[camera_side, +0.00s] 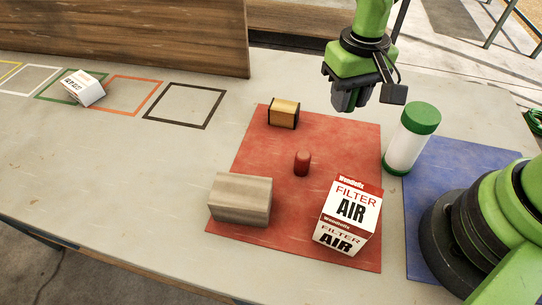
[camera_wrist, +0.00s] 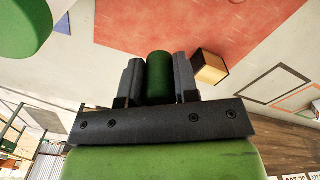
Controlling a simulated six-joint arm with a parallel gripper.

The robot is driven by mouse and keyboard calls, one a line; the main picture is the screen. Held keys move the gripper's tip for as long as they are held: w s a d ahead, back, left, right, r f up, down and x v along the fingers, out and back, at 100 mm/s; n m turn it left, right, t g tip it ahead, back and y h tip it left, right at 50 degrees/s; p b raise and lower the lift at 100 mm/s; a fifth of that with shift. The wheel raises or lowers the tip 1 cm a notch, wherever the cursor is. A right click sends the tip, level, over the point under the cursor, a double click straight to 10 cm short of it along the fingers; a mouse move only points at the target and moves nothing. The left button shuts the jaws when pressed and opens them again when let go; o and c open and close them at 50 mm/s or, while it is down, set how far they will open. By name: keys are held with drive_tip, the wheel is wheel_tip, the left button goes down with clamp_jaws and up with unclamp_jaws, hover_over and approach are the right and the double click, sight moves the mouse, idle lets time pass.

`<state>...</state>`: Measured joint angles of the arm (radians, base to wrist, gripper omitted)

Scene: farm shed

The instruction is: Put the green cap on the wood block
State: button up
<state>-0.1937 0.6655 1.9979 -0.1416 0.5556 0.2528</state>
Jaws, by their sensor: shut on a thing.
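My gripper (camera_side: 350,102) is above the back right part of the red mat, in the air. In the wrist view it is shut on the green cap (camera_wrist: 159,78), which sits upright in the picture between the two dark fingers. The wood block (camera_side: 240,198), pale grey-brown, lies at the front left of the red mat, away from my gripper. Nothing is seen on its top.
The red mat (camera_side: 335,140) also bears a yellow-brown block with dark ends (camera_side: 284,113), a small red cylinder (camera_side: 302,163) and an air filter box (camera_side: 348,215). A white canister with green ends (camera_side: 408,140) stands right of my gripper. A white box (camera_side: 83,88) lies far left.

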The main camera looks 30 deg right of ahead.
drive_tip(key=w+a+r+n, duration=0.1)
drive_tip(key=a+r+n, duration=0.15)
drive_tip(key=a, duration=1.05)
hover_over(240, 190)
wheel_tip(240, 190, down, 2)
drive_tip(key=shift+s, duration=0.1)
drive_tip(key=shift+f, duration=2.2)
drive_tip(key=shift+f, duration=0.15)
drive_tip(key=o, duration=0.9)
